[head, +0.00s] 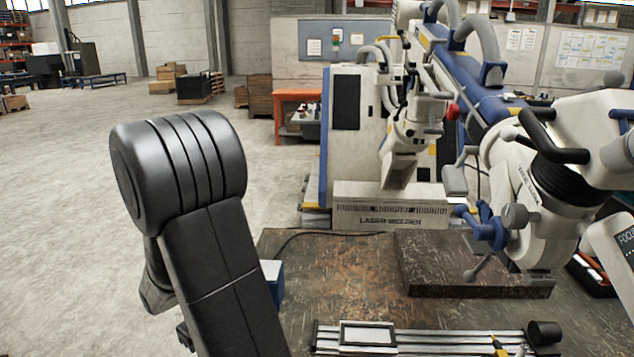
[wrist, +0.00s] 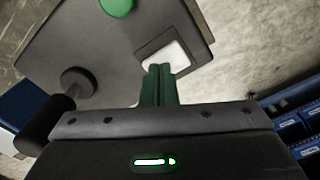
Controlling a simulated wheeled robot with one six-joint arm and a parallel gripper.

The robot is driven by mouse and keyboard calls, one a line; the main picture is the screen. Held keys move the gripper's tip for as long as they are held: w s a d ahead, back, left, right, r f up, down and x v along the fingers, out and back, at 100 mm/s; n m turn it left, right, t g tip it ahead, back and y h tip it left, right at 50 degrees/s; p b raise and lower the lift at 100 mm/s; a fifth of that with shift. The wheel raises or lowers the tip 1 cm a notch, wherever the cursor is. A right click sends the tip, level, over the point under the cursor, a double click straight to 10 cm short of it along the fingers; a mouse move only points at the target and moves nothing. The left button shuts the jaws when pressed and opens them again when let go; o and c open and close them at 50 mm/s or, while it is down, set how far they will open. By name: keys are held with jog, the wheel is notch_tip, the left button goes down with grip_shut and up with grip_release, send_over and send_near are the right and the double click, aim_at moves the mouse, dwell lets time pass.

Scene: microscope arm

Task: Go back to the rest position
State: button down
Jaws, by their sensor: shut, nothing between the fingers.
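My gripper (wrist: 159,72) shows in the wrist view, its dark green fingers together and empty. Below the fingers in that view is a grey panel (wrist: 105,45) with a round green button (wrist: 118,6), a dark round knob (wrist: 78,82) and a white rectangle in a dark frame (wrist: 170,52). The fingertips overlap the edge of that white rectangle; I cannot tell whether they touch it. In the head view my black arm stands at the left and the gripper itself is not visible.
A laser welder (head: 392,212) with a jointed microscope arm (head: 535,190) fills the right side of the head view. A dark stone slab (head: 470,284) and a metal rail (head: 420,337) lie on the worktable (head: 330,270). Blue bins (wrist: 300,128) show at the right in the wrist view. Open floor (head: 60,190) lies left.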

notch_tip(320, 180, up, 9)
jog(key=p, duration=0.7)
jog(key=shift+p, duration=0.35)
